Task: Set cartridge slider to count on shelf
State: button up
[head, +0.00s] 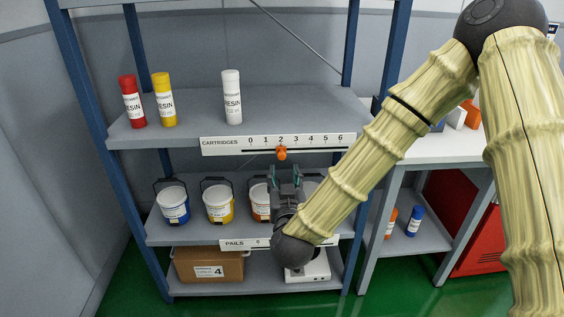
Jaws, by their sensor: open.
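The white cartridges scale (220,146) runs along the front edge of the upper shelf (180,128), marked 0 to 6. Its orange slider knob (282,154) sits under the 2. Three resin cartridges stand upright on that shelf: a red one (131,101), a yellow one (163,99) and a white one (232,97). My gripper (284,171) is open and empty, pointing up just below the orange knob. It appears apart from the knob, though the depth gap is hard to tell.
Several pails stand on the middle shelf, including a blue-labelled one (173,203) and a yellow one (218,202); my gripper partly hides others. A pails scale (233,244) is below. A carton (209,266) sits at the bottom. A white table (440,149) stands right.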

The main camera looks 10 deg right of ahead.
aim_at(282, 157)
jog(key=w, duration=0.9)
jog(key=shift+d+f, duration=0.1)
jog(key=shift+d, duration=0.1)
grip_shut()
